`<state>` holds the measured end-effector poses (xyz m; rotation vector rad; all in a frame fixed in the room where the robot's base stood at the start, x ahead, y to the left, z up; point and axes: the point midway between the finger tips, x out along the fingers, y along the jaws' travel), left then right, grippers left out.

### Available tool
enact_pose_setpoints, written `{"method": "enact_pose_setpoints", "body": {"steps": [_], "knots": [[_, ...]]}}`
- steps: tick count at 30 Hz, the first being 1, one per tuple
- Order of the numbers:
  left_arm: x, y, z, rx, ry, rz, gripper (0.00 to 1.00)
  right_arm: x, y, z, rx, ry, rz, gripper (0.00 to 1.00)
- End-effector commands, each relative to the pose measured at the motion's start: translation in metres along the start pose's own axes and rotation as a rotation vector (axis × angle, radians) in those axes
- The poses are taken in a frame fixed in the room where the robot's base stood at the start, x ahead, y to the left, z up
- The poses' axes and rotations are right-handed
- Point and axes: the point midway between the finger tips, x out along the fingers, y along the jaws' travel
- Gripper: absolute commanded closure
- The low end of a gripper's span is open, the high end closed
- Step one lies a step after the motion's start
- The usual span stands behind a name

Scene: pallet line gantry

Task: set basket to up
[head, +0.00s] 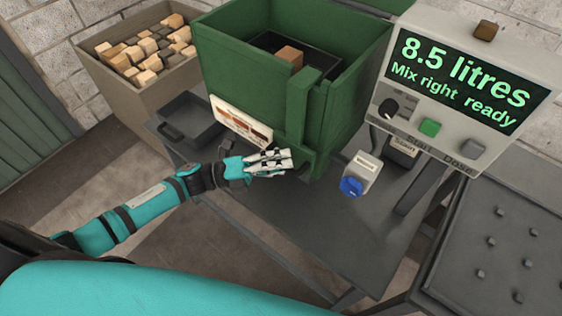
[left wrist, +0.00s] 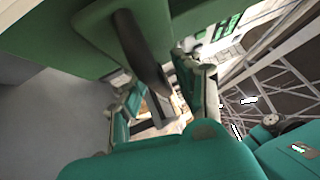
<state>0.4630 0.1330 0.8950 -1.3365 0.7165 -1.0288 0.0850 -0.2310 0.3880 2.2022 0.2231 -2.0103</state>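A green tub (head: 222,68) stands on the grey table, with a dark tray and a brown block inside it. A dark handle (head: 303,172) juts from its lower front and shows larger in the left wrist view (left wrist: 145,50). My left gripper (head: 284,160) is beside this handle, in front of the tub's green upright. In the left wrist view its fingers (left wrist: 160,98) are spread apart, with the handle's end between or just beyond them; I cannot tell whether they touch it. No part is readably labelled as the basket. My right gripper is not in view.
A control box (head: 462,85) reads "8.5 litres, Mix right ready". A blue switch (head: 351,186) sits right of my gripper under a small label. A bin of blocks (head: 125,92) and a dark tray (head: 190,122) are left. The front tabletop (head: 300,235) is clear.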

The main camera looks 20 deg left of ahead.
Motion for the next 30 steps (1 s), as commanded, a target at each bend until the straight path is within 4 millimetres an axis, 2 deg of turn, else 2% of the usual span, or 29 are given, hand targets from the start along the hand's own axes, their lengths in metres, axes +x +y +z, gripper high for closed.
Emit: {"method": "enact_pose_setpoints", "body": {"steps": [1, 6, 7, 20, 23, 30], "knots": [[0.0, 0.0, 0.0, 0.0, 0.0, 0.0, 0.76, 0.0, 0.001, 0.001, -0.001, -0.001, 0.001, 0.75], [0.0, 0.0, 0.0, 0.0, 0.0, 0.001, 0.98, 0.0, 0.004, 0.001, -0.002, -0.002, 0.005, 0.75], [0.0, 0.0, 0.0, 0.0, 0.0, 0.001, 1.0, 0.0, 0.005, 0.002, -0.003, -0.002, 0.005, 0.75], [0.0, -0.002, 0.0, 0.001, 0.0, 0.004, 1.0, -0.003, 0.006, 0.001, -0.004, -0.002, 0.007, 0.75], [0.002, -0.021, 0.003, 0.003, 0.001, 0.002, 1.0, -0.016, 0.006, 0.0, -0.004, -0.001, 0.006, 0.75], [0.012, -0.092, 0.014, 0.006, 0.0, -0.001, 1.0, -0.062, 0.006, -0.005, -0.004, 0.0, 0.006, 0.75]]}}
